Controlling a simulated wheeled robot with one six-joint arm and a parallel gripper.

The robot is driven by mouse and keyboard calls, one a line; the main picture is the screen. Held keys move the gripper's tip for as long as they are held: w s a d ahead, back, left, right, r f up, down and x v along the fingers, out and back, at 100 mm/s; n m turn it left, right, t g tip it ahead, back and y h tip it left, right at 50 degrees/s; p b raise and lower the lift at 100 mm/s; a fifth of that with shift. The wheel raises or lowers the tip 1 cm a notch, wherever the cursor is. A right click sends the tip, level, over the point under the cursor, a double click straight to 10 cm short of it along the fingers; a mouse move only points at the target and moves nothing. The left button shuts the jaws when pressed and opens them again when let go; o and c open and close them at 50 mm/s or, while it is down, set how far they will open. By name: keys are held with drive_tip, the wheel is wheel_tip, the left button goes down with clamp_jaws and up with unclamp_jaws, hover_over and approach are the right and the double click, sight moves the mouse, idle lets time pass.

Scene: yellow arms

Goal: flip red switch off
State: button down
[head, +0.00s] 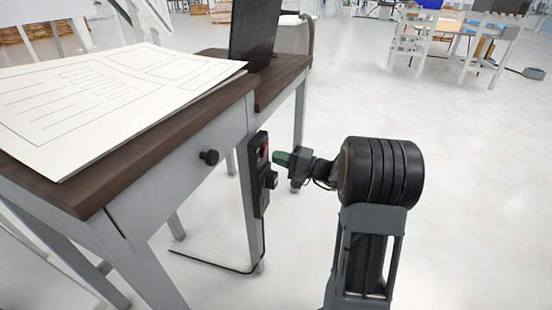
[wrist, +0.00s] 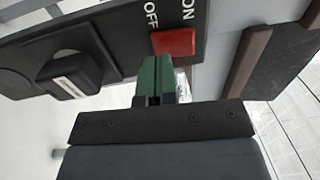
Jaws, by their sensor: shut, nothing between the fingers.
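The red switch (head: 264,150) sits near the top of a black panel (head: 260,190) fixed to the desk's leg.
A black knob (wrist: 75,75) sticks out of the panel beyond the OFF label. A cable (head: 215,263) runs along the floor.

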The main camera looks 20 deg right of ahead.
drive_tip(key=f+p+v, duration=0.1)
drive_tip(key=v, duration=1.1)
drive_tip(key=s+a+r+n+g+h+p, duration=0.2)
drive_tip(key=s+a+r+g+p, duration=0.25)
drive_tip(key=a+r+p, duration=0.3)
drive_tip(key=s+a+r+n+g+h+p, duration=0.2)
drive_tip(key=s+a+r+n+g+p, duration=0.15)
drive_tip(key=a+r+g+p, duration=0.35)
drive_tip(key=s+r+n+t+h+p, duration=0.1)
drive_tip(key=s+r+h+p, duration=0.2)
drive_tip(key=r+h+p, duration=0.2)
drive_tip(key=s+a+r+n+t+h+p, duration=0.1)
drive_tip(key=s+r+h+p, duration=0.3)
drive_tip(key=r+p, duration=0.4)
drive_tip(key=shift+r+n+h+p, duration=0.4)
drive_tip(key=shift+h+p, duration=0.2)
drive_tip(key=shift+p, duration=0.25)
